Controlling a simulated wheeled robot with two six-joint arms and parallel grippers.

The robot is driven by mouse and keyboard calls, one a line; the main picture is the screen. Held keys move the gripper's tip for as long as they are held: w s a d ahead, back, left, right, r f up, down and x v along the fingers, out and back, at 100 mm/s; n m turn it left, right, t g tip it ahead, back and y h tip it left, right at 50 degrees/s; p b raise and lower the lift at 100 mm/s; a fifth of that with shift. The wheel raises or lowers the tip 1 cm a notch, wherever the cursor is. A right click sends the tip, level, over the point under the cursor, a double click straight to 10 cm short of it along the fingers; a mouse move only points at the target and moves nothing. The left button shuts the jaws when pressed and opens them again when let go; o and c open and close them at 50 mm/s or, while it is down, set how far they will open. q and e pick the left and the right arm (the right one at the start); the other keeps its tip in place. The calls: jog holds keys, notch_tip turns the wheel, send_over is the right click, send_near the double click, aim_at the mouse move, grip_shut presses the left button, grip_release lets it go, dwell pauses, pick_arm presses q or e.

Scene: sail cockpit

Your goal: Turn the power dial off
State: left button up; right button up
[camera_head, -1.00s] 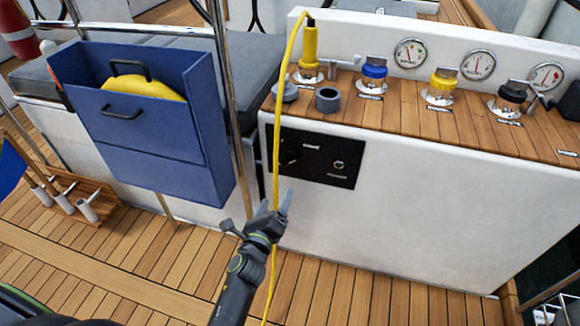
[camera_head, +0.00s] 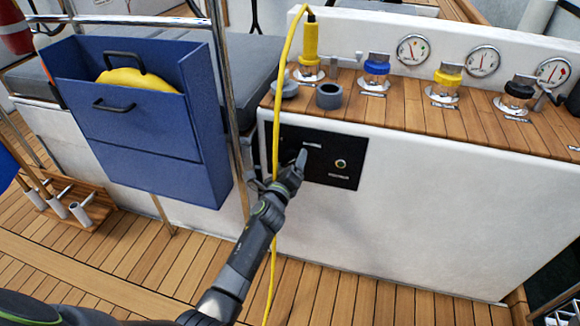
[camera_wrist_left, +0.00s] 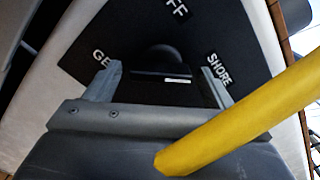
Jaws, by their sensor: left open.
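The black power panel (camera_head: 320,180) is on the white front wall below the wooden counter. The power dial (camera_wrist_left: 160,62) shows in the left wrist view as a black knob with a white mark toward its right side. Around it are the labels OFF (camera_wrist_left: 178,8), SHORE (camera_wrist_left: 218,70) and a partly covered one starting with GE (camera_wrist_left: 101,59). My left gripper (camera_head: 285,170) is at the panel's left part and hides the dial in the head view. In the wrist view its fingers (camera_wrist_left: 161,78) are open, one on each side of the knob. I cannot tell whether they touch it.
A yellow cable (camera_head: 277,120) hangs from a yellow plug (camera_head: 309,45) past my left gripper and crosses the wrist view (camera_wrist_left: 235,118). A steel post (camera_head: 225,90) and a blue box (camera_head: 140,120) stand to the left. The wall right of the panel is clear.

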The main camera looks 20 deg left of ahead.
pick_arm(q)
jog(key=c, duration=1)
